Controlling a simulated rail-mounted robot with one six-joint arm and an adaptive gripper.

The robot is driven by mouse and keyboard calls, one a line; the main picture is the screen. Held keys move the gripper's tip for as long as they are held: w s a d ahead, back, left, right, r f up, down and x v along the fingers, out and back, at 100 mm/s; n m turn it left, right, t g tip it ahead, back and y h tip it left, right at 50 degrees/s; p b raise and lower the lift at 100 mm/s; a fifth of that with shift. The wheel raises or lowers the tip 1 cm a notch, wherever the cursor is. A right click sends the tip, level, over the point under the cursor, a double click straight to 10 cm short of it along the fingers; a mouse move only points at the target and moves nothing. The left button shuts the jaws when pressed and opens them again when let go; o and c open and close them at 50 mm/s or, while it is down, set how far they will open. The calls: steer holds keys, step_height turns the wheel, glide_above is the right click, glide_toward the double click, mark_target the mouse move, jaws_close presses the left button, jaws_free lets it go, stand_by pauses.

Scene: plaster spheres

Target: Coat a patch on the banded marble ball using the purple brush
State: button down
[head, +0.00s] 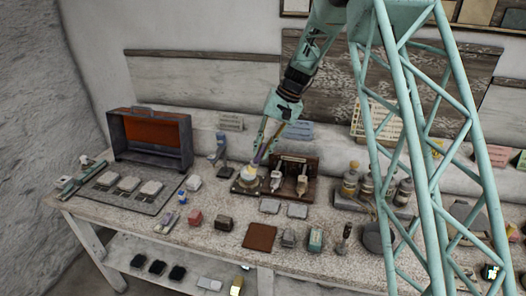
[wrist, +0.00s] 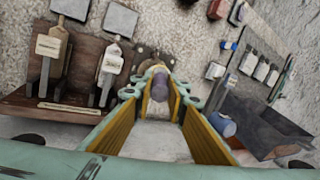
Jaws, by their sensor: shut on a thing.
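My gripper (head: 266,138) is above the middle of the workbench, pointing down. In the wrist view its yellow-lined fingers (wrist: 160,100) are closed around the purple brush (wrist: 161,84). In the head view the brush (head: 261,154) slants down from the fingers. Its lower end is close to a pale ball (head: 247,172) on a dark round stand (head: 246,186). The ball's bands are too small to make out. In the wrist view the ball is mostly hidden behind the brush. I cannot tell whether the brush touches it.
A brown wooden rack (head: 301,184) with hanging tagged tools stands just right of the ball. A blue-grey upright device (head: 220,150) is to its left. A dark open box with an orange back (head: 150,138) is farther left. Several bottles (head: 373,184) stand at the right.

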steer(key=shift+w+a+f, duration=0.1)
steer(key=shift+f, duration=0.05)
stand_by(0.6)
steer(key=shift+d+f, duration=0.3)
steer(key=shift+d, duration=0.3)
steer(key=shift+w+d+f, duration=0.1)
steer(key=shift+d, duration=0.05)
steer(key=shift+d+f+b, duration=0.25)
steer(key=shift+d+b, duration=0.05)
steer(key=shift+d, duration=0.15)
steer(key=shift+a+r, duration=0.15)
stand_by(0.5)
steer(key=shift+a+r, duration=0.3)
steer(key=shift+a, duration=0.1)
steer(key=shift+a, duration=0.1)
steer(key=shift+s+a+r+p, duration=0.2)
steer(key=shift+a+r+p, duration=0.15)
steer(key=shift+a, duration=0.1)
